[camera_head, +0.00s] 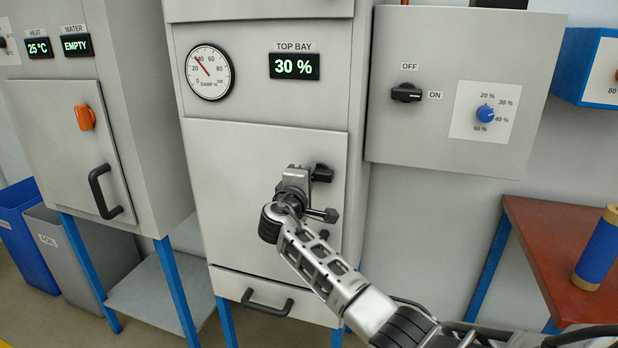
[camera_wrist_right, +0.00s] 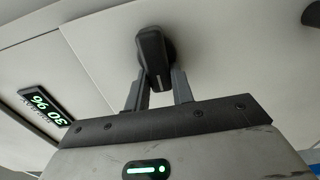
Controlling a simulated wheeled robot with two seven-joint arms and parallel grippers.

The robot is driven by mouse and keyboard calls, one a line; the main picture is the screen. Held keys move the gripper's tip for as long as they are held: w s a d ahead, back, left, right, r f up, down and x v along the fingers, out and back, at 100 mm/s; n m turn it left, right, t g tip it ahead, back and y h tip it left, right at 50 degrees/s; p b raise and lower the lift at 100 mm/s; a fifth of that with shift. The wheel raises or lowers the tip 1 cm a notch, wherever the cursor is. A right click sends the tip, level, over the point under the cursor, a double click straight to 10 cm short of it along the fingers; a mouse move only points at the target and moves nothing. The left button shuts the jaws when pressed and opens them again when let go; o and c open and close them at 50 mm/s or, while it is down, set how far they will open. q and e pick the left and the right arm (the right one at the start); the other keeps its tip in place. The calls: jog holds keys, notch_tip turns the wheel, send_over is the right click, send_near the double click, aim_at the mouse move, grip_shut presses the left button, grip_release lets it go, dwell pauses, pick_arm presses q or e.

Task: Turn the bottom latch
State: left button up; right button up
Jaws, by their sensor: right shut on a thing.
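The black latch (camera_head: 322,172) sits near the right edge of the grey door (camera_head: 225,180) on the middle cabinet. It also shows in the right wrist view (camera_wrist_right: 152,55), between my two fingers. My right gripper (camera_head: 298,178) is shut on the latch, and its fingers (camera_wrist_right: 157,95) sit on either side of the handle. In the head view the gripper covers part of the latch. The door looks closed. My left gripper is not in view.
A drawer with a black handle (camera_head: 267,303) is below the door. A display (camera_head: 294,66) reads 30 %, beside a round gauge (camera_head: 209,72). A switch box (camera_head: 460,90) is at right, above a red-brown table (camera_head: 545,235). Another cabinet (camera_head: 60,130) stands left.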

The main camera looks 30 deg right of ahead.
jog(key=o, duration=1)
jog(key=b+v, duration=0.2)
jog(key=v, duration=1.4)
jog(key=shift+b, duration=0.35)
jog(key=shift+w, duration=0.1)
jog(key=s+a+f+y, duration=0.2)
jog(key=f+y, duration=0.1)
jog(key=f, duration=0.4)
jog(key=s+a+f+n+y, duration=0.1)
jog(key=s+f+y, duration=0.15)
jog(key=f, duration=0.45)
jog(key=s+a+f+y, duration=0.2)
jog(key=f+y, duration=0.1)
jog(key=f, duration=0.3)
jog(key=s+a+f+m+y, duration=0.2)
jog(key=s+f, duration=0.1)
jog(key=s, duration=0.3)
jog(key=s+a+f+m+g+y, duration=0.1)
jog(key=s+a+f+m+y, duration=0.1)
jog(key=s, duration=0.4)
jog(key=s+a+f+m+y, duration=0.2)
jog(key=s+f+y, duration=0.2)
jog(key=s+f, duration=0.2)
jog(key=shift+s+m+g, duration=0.3)
jog(key=shift+s, duration=0.15)
